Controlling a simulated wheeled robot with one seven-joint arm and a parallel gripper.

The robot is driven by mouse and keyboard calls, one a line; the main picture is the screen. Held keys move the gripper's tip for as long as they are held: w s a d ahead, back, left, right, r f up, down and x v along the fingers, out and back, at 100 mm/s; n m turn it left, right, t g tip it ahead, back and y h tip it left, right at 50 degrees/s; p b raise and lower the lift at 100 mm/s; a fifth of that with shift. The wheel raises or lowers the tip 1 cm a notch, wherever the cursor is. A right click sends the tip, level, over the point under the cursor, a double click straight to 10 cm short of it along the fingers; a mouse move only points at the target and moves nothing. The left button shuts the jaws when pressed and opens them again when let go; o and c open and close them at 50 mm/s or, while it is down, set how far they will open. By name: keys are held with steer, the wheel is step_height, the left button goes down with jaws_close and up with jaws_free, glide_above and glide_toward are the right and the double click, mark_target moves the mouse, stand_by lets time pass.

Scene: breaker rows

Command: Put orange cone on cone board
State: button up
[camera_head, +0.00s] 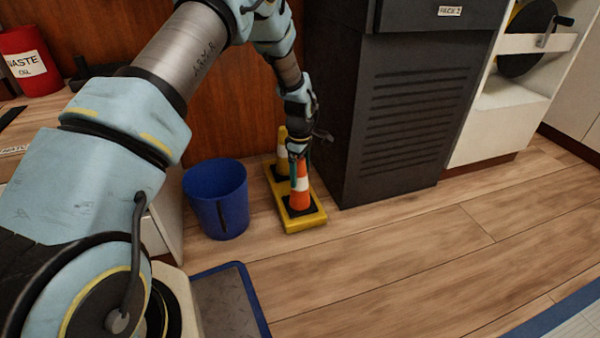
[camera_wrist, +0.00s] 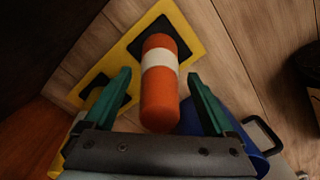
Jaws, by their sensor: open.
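The orange cone (camera_head: 300,190) with a white band stands upright at the near end of the yellow cone board (camera_head: 308,222), over a black square. My gripper (camera_head: 297,160) reaches down over the cone's top. In the wrist view the orange cone (camera_wrist: 159,85) lies between the two spread green fingers of my gripper (camera_wrist: 160,76), with gaps on both sides. The cone board (camera_wrist: 185,30) shows beneath it, with another black square (camera_wrist: 110,98) beside the cone. The contact between cone and board is partly hidden.
A yellow cone (camera_head: 282,148) with a white band stands at the board's far end. A blue bin (camera_head: 217,200) is just left of the board, and a dark cabinet (camera_head: 405,125) rises close on the right. The wood floor (camera_head: 420,250) in front is clear.

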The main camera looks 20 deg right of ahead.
step_height(320, 180, up, 12)
steer(key=p, duration=0.6)
steer(key=shift+r, duration=0.15)
steer(key=a+r+m, duration=0.2)
steer(key=a+r, duration=0.4)
steer(key=a, duration=0.3)
steer(key=a+r+m, duration=0.1)
steer(key=a+r, duration=0.4)
steer(key=a, duration=0.5)
steer(key=s+a+r+m, duration=0.3)
steer(key=s+a, duration=0.3)
steer(key=a, duration=0.3)
steer(key=s+a+r+m+t, duration=0.1)
steer(key=s+a+r+m, duration=0.1)
steer(key=s+a, duration=0.4)
steer(key=a+r, duration=0.1)
steer(key=a, duration=0.2)
steer(key=shift+s+a+r+m+t, duration=0.2)
steer(key=shift+s+a+m+t, duration=0.1)
steer(key=shift+m, duration=0.1)
step_height(320, 180, up, 46)
steer(key=p, duration=4.5)
steer(key=shift+p, duration=0.4)
steer(key=shift+f, duration=0.1)
